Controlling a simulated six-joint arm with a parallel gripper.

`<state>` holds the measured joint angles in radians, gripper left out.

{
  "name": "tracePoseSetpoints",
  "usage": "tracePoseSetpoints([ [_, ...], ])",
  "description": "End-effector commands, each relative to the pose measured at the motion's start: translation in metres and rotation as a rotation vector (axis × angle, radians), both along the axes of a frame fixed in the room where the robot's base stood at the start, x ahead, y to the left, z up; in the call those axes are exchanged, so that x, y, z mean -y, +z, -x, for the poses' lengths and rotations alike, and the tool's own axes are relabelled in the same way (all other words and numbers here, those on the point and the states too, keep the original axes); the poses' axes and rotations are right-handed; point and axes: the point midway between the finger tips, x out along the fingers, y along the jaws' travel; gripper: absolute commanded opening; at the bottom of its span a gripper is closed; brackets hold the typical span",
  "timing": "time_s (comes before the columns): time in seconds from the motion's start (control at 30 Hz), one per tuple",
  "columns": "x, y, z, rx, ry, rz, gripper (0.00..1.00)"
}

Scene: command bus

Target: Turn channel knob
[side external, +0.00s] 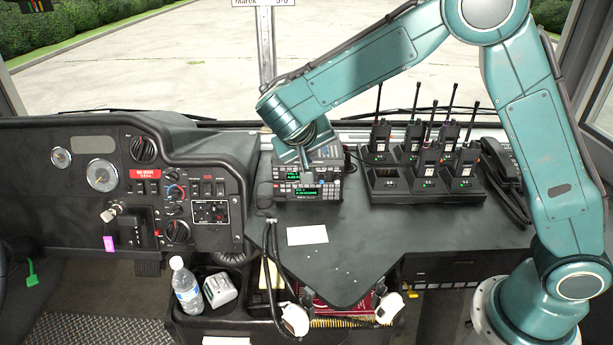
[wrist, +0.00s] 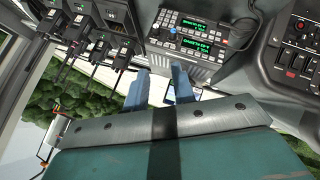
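Two stacked radio units with green displays and rows of keys sit on the dark console. The lower one (side external: 308,191) shows more fully in the side view, while my gripper (side external: 305,152) partly covers the upper one. In the wrist view, the radios (wrist: 190,44) lie beyond the fingertips. A small knob-like spot with some blue (wrist: 172,31) shows on a radio face; I cannot tell whether it is the channel knob. My gripper's two blue fingers (wrist: 160,72) are apart, with nothing seen between them. I cannot tell whether they touch the radio.
A charger rack with several handheld radios (side external: 422,183) stands to the right of the radio units, antennas upright. A telephone handset (side external: 504,172) is beyond it. A white card (side external: 307,235) lies on the clear console top. A dashboard with knobs (side external: 143,149) is at left.

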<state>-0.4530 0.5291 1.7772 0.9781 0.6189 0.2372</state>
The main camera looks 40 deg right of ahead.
Motion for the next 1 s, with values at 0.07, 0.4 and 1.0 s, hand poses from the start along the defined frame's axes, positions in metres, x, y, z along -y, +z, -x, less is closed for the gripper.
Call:
tracePoseSetpoints([
  [0.07,-0.008,-0.014,-0.007,0.002,-0.01,0.041,0.26],
  [0.4,-0.028,-0.051,-0.023,0.039,-0.042,0.175,0.26],
  [1.0,-0.02,-0.063,-0.027,0.044,-0.047,0.195,0.26],
])
